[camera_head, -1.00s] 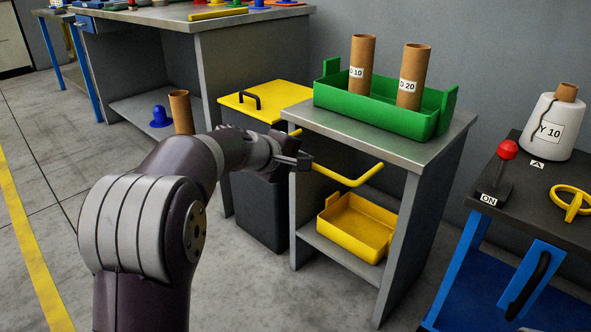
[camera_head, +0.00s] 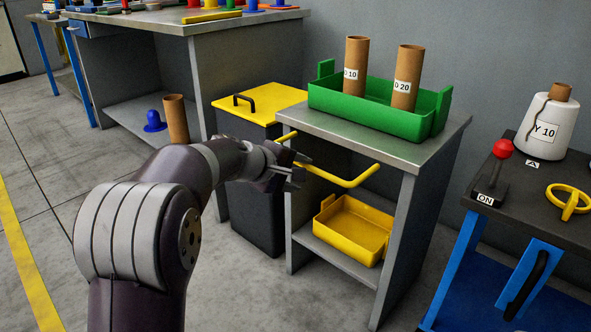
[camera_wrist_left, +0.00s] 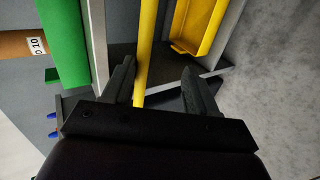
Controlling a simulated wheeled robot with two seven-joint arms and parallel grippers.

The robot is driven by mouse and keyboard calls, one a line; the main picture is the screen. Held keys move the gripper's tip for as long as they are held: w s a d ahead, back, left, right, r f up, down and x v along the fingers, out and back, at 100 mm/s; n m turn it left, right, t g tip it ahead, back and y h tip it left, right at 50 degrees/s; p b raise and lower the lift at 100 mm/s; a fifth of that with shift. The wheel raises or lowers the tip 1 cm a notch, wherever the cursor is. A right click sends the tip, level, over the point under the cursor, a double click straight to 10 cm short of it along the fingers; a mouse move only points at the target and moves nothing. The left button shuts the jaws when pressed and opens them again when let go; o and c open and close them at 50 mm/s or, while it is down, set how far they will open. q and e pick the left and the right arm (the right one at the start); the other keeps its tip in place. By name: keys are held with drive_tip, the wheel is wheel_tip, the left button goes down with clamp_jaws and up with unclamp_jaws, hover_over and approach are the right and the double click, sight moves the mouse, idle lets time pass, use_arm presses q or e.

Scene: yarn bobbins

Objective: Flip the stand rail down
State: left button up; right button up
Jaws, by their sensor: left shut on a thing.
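The yellow stand rail (camera_head: 338,180) sticks out from the front of the grey stand (camera_head: 441,142), below its top, with bent ends. In the head view my left gripper (camera_head: 303,172) is at the left part of the rail. In the left wrist view the rail (camera_wrist_left: 146,45) passes between the two fingers of my left gripper (camera_wrist_left: 159,66), close to the left finger. The gripper is shut on the rail; the contact itself is partly hidden. My right gripper is in neither view.
A green tray (camera_head: 365,118) with two brown tubes stands on the stand. A yellow bin (camera_head: 345,240) sits on its lower shelf. A dark bin with a yellow lid (camera_head: 262,101) stands just left. A blue-framed table with a red-knobbed lever (camera_head: 503,149) is at right.

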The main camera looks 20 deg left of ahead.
use_arm(q)
drive_tip(key=p+v, duration=0.5)
drive_tip(key=v, duration=0.7)
drive_tip(key=shift+s+a+r, duration=0.2)
drive_tip(key=shift+s, duration=0.05)
drive_tip(key=s+f+m+g+y+p, duration=0.3)
drive_tip(key=s+f+m+g+p, duration=0.25)
drive_tip(key=s+f, duration=0.4)
drive_tip(key=s+d+r+m+g+y+p, duration=0.1)
drive_tip(key=s+d+r+m+g+p, duration=0.25)
drive_tip(key=s+d+m+p, duration=0.55)
wheel_tip(320, 180, up, 35)
drive_tip(key=p, duration=3.6)
drive_tip(key=shift+w+a+r+n+p, duration=0.2)
drive_tip(key=shift+w+a+n+p, duration=0.15)
drive_tip(key=shift+n, duration=0.1)
